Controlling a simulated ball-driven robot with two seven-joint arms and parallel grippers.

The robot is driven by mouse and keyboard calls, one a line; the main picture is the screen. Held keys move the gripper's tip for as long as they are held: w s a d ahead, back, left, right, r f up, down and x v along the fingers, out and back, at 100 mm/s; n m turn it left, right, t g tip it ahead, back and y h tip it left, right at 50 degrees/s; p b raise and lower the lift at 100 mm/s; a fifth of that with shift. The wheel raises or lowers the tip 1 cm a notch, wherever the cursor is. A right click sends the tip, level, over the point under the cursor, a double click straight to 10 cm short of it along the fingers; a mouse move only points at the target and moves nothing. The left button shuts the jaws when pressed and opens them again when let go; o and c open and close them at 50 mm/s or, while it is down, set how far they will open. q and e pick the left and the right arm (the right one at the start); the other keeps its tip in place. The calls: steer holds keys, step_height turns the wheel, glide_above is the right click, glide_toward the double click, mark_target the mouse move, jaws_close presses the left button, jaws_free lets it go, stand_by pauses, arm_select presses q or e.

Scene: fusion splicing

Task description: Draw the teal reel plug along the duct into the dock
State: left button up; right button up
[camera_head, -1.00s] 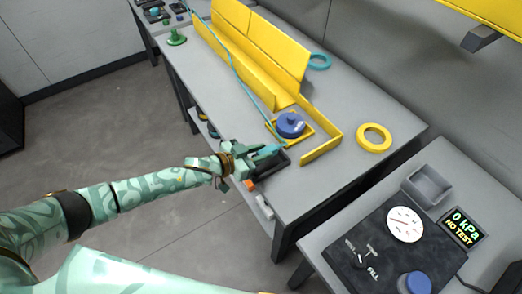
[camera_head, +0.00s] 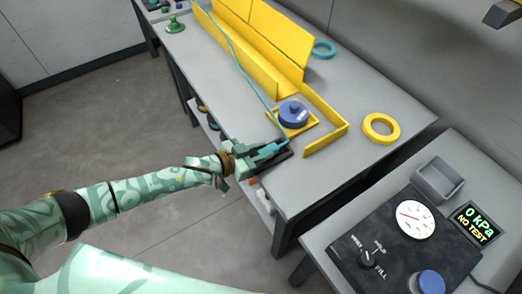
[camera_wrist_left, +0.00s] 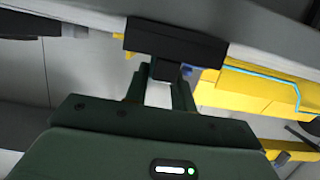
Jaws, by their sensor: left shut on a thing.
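My left gripper (camera_head: 256,158) is shut on the teal reel plug (camera_head: 268,150) at the near edge of the bench. The plug lies at the black dock (camera_head: 284,154); I cannot tell whether it is seated inside or just over it. A teal line (camera_head: 247,77) runs from the plug back along the yellow duct (camera_head: 240,45). In the left wrist view a black block (camera_wrist_left: 175,38), likely the dock, is just ahead of the gripper fingers (camera_wrist_left: 160,92). The plug itself is mostly hidden there. My right gripper is out of view.
A blue knob (camera_head: 293,113) on a yellow base stands beside the dock, with a yellow angled wall (camera_head: 328,138) around it. A yellow ring (camera_head: 381,127) and teal ring (camera_head: 324,49) lie on the bench. A gauge panel (camera_head: 400,240) and grey tray (camera_head: 437,178) are at lower right.

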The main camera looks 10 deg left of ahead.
arm_select(q)
steer(key=shift+f, duration=0.5)
steer(key=o, duration=1)
steer(key=shift+c, duration=0.2)
steer(key=p+v, duration=0.3)
steer(key=v, duration=1.3)
steer(key=shift+r+p, duration=0.2)
steer(key=shift+p, duration=0.1)
steer(key=shift+s+a, duration=0.1)
steer(key=shift+s, duration=0.05)
